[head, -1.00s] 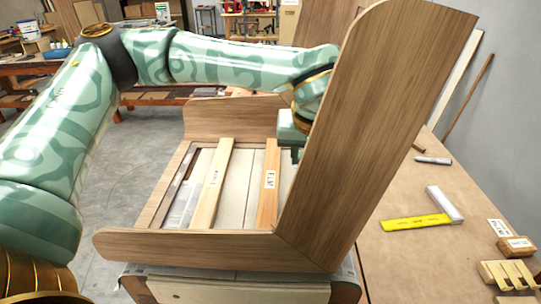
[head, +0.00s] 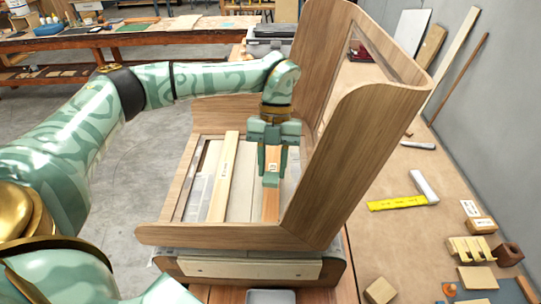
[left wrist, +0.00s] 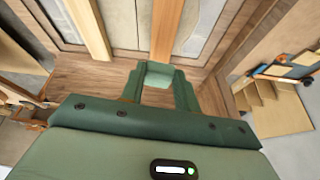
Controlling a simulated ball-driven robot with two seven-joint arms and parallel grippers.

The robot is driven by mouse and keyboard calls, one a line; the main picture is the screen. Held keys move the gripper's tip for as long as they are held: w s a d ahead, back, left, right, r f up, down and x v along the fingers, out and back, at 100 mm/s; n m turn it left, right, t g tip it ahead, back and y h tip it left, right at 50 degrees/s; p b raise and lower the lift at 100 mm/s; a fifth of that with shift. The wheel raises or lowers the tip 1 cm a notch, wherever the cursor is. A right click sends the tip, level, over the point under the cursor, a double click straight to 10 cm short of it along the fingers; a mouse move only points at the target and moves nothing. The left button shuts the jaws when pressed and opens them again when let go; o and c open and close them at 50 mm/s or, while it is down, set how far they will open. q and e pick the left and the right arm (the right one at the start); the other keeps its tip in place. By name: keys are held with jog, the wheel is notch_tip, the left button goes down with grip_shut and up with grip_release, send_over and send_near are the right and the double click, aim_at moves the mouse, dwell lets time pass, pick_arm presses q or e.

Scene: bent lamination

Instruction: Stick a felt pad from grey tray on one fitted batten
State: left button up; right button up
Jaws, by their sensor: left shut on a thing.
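My left gripper (head: 272,178) is above the right-hand batten, inside the wooden frame, pointing down. It is shut on a small pale green piece, which looks like a felt pad (left wrist: 157,75), between its fingers in the left wrist view. Whether the pad touches the batten cannot be told. The right batten (head: 271,208) is orange-brown with a label partly behind the fingers. The left batten (head: 224,178) is paler; both lie lengthwise across the frame. A grey tray (head: 270,296) shows at the bottom edge of the head view. My right gripper is not in view.
The wooden frame (head: 225,237) has a tall curved side panel (head: 349,150) close right of my gripper. The bench on the right (head: 385,245) holds a yellow-bladed square (head: 398,203), a marker (head: 418,146) and wooden blocks (head: 466,249).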

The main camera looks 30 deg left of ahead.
pick_arm(q)
jog(key=shift+s+n, duration=0.15)
jog(key=shift+n, duration=0.25)
jog(key=shift+f, duration=0.15)
notch_tip(320, 180, down, 5)
jog(key=b, duration=0.4)
jog(key=shift+b, duration=0.4)
jog(key=shift+f+p, duration=0.1)
jog(key=shift+p, duration=0.3)
jog(key=shift+f, duration=0.15)
